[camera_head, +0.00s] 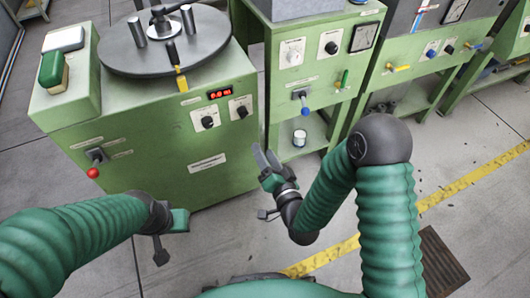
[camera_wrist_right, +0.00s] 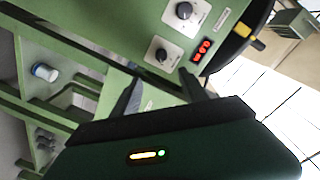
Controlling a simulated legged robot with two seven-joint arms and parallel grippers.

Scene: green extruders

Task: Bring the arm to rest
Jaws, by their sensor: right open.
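My right arm (camera_head: 388,220), in a ribbed green sleeve, reaches in from the lower right and bends at a dark elbow. Its gripper (camera_head: 266,156) is empty, pointing up beside the right side of the left green machine, with a visible gap between its fingers. In the right wrist view the same gripper (camera_wrist_right: 160,76) has its two dark fingers apart, with the machine's front panel beyond. My left arm (camera_head: 75,235) comes in from the left. Its end (camera_head: 175,220) is in front of the left machine; its fingers cannot be made out.
The left green machine (camera_head: 160,165) carries a round grey plate, knobs and a red display (camera_head: 220,92). More green machines (camera_head: 320,75) stand right of it. A white cup (camera_head: 299,138) is on a low shelf. A yellow line (camera_head: 470,180) crosses the floor, beside a dark grate (camera_head: 440,262).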

